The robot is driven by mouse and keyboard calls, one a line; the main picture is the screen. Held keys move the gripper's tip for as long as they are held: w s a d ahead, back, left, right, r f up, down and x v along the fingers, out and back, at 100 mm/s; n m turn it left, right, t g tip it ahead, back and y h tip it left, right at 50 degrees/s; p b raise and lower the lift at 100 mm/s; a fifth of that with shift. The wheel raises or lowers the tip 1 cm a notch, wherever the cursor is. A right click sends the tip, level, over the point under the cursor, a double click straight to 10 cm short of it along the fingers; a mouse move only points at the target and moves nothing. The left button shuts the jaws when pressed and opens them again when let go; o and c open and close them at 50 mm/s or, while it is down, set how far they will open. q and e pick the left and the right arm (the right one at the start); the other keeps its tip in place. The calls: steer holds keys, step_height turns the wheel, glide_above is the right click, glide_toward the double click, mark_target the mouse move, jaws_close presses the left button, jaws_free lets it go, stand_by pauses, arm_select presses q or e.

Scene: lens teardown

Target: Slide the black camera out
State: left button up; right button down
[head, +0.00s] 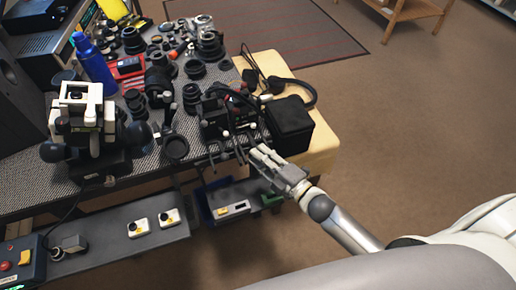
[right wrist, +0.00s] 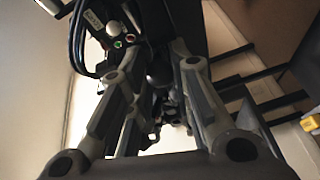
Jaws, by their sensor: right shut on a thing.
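The black camera (head: 226,112) sits near the right front edge of the crowded table, with cables and small levers around it. My right gripper (head: 256,156) reaches to its front side from the lower right. In the right wrist view, the two grey fingers of my right gripper (right wrist: 157,82) close around a dark part of the camera; the exact contact is hidden in shadow. A dark body with red and green sockets (right wrist: 123,40) shows beyond the left finger. My left gripper is not in view.
A black box (head: 291,124) stands right of the camera on a pale yellow surface (head: 322,146). Lenses (head: 158,84) and a blue bottle (head: 95,60) crowd the table to the left. A black cable loops behind. A lower shelf (head: 120,240) lies under the front edge. Open floor lies right.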

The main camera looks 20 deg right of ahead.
steer(key=s+p, duration=0.2)
steer(key=s, duration=0.9)
steer(key=shift+s+d+f, duration=0.15)
steer(key=shift+s+f, duration=0.05)
steer(key=shift+s, duration=0.2)
steer(key=c, duration=1.6)
jaws_free()
steer(key=shift+s, duration=0.1)
steer(key=o, duration=0.3)
steer(key=shift+s+r, duration=0.1)
steer(key=shift+o, duration=0.2)
